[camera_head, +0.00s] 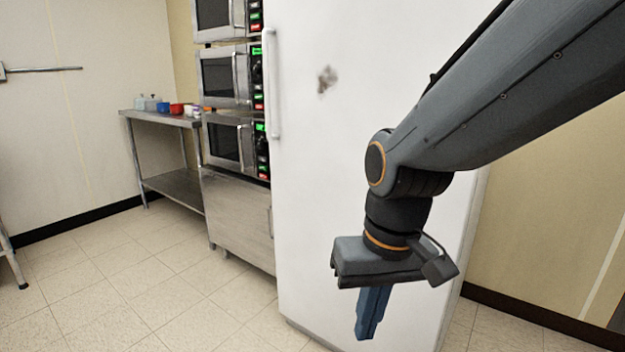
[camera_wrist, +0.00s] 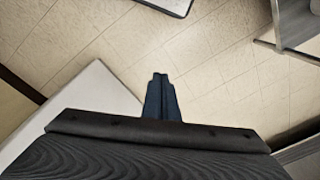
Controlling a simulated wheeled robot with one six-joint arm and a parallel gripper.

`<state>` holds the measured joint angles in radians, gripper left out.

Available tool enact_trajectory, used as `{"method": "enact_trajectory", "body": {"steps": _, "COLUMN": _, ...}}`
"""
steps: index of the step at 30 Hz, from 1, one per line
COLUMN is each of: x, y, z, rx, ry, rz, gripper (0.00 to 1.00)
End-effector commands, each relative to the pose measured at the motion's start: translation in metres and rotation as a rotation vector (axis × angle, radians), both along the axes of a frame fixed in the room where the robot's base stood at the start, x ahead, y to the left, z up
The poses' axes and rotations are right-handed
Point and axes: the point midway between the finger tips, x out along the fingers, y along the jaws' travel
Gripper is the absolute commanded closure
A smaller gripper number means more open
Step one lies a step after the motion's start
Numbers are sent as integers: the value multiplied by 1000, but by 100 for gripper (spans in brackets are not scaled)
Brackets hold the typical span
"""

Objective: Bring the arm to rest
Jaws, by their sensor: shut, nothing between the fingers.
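My arm reaches in from the upper right of the head view and bends down at the wrist. My gripper (camera_head: 366,332) hangs at its end with blue fingers pointing down, in front of a tall white fridge-like cabinet (camera_head: 330,150). The fingers are together and hold nothing. In the wrist view my gripper (camera_wrist: 158,82) shows as two blue fingers side by side, pointing out over the tiled floor. Whether the gripper touches the cabinet cannot be told; no contact shows.
Stacked ovens (camera_head: 228,143) stand on a steel base left of the white cabinet. A steel table (camera_head: 160,117) with small coloured containers is farther back. The tiled floor (camera_head: 130,285) at the left front is clear. A beige wall (camera_head: 545,220) is at the right.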

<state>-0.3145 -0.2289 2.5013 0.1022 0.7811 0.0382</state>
Motion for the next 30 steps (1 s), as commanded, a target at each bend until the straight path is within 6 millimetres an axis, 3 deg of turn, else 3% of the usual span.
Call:
{"method": "enact_trajectory", "body": {"steps": 4, "x": -40, "y": -22, "z": -8, "rx": -43, "ry": 63, "rz": 53, "gripper": 100}}
{"method": "enact_trajectory", "body": {"steps": 17, "x": -34, "y": -47, "z": 31, "rx": -58, "ry": 67, "rz": -38, "gripper": 100}}
{"method": "enact_trajectory", "body": {"steps": 30, "x": -37, "y": -98, "z": 84, "rx": -80, "ry": 74, "rz": -179, "gripper": 100}}
